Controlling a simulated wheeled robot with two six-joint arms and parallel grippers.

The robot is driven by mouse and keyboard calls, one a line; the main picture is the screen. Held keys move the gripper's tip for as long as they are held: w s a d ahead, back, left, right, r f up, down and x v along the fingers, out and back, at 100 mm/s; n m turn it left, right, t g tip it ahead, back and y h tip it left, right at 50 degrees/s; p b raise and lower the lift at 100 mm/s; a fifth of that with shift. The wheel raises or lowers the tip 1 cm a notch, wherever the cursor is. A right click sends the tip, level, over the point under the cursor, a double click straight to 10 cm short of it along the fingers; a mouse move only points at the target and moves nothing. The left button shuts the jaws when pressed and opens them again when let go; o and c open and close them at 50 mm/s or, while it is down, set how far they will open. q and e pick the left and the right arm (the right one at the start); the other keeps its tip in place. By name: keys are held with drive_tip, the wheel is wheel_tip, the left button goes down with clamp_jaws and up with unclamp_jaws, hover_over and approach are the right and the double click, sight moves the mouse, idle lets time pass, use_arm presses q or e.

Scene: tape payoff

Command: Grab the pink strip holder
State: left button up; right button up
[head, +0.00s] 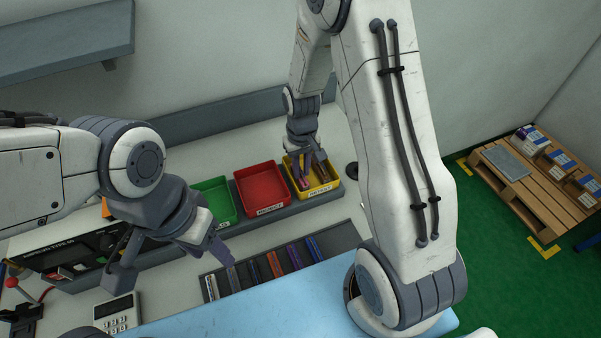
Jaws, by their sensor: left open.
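A small pink strip holder (304,184) appears to lie in the yellow bin (316,192) at the back, partly hidden by my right gripper. My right gripper (309,166) points down into that bin with its fingertips close to the strip. Whether it grips anything is too small to tell. My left gripper (168,268) is open and empty, left of the dark rack (334,236). Several strip holders in grey, blue, orange and purple lie in a row on the rack, including an orange one (275,264). I see no pink one there.
A red bin (262,186) and a green bin (215,203) stand left of the yellow one. A black-fronted machine (70,258) and a keypad (117,315) are at the left. A light blue mat (260,311) lies in front. A pallet with boxes (535,175) stands at right.

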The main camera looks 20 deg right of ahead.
drive_tip(key=shift+f, duration=0.15)
drive_tip(key=shift+c, duration=0.3)
clamp_jaws()
idle(1.1)
